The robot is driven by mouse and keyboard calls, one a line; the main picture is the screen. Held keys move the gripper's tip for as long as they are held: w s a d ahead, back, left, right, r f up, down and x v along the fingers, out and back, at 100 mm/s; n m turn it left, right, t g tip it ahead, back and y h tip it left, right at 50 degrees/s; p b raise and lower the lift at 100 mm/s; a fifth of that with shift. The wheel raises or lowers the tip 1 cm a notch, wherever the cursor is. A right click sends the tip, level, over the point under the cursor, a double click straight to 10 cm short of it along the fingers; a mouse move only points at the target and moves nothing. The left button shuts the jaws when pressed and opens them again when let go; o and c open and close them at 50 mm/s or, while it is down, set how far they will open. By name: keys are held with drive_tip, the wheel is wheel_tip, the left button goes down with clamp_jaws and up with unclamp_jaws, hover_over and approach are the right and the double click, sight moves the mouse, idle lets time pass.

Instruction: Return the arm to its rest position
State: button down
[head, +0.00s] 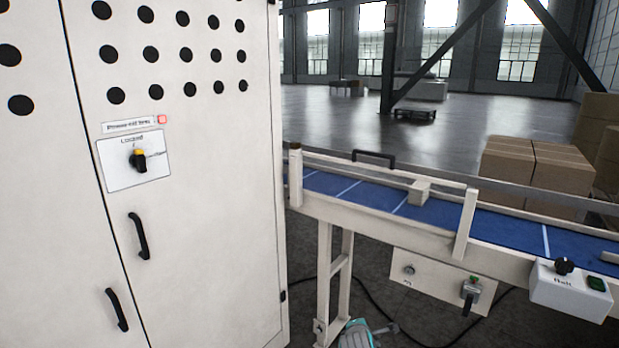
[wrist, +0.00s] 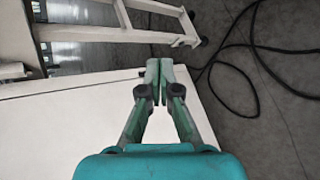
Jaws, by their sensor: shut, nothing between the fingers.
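My gripper (wrist: 158,72) shows in the wrist view with its two green fingertips together and nothing between them. A white panel surface lies behind and to the left of the fingers, and grey floor lies to the right. In the head view a small teal and grey part of my arm (head: 356,334) shows at the bottom edge, below the conveyor. The fingertips cannot be made out there.
A white cabinet (head: 200,250) with black handles and a rotary switch (head: 138,160) fills the left. A blue-belted conveyor (head: 360,194) with a control box (head: 572,290) runs right. Cardboard boxes (head: 535,172) stand behind it. A black cable (wrist: 235,75) lies on the floor.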

drive_tip(key=s+d+f+m+y, duration=0.1)
drive_tip(key=s+f+m, duration=0.1)
drive_tip(key=s+f, duration=0.55)
drive_tip(key=s+d+f+m, duration=0.15)
drive_tip(key=s+f, duration=0.25)
drive_tip(key=s, duration=0.7)
drive_tip(key=s+f+m+t+y, duration=0.15)
drive_tip(key=s+m, duration=0.45)
drive_tip(key=s, duration=1.4)
drive_tip(key=s+r+m+t, duration=0.15)
drive_tip(key=s+r, duration=0.25)
drive_tip(key=s, duration=0.4)
drive_tip(key=s+r+m, duration=0.3)
drive_tip(key=s, duration=0.6)
drive_tip(key=s+d+r+m+t, duration=0.1)
drive_tip(key=s+r+m, duration=0.5)
drive_tip(key=s+r, duration=0.5)
drive_tip(key=shift+s+r, duration=0.15)
drive_tip(key=shift+r, duration=1.65)
drive_tip(key=shift+d, duration=0.1)
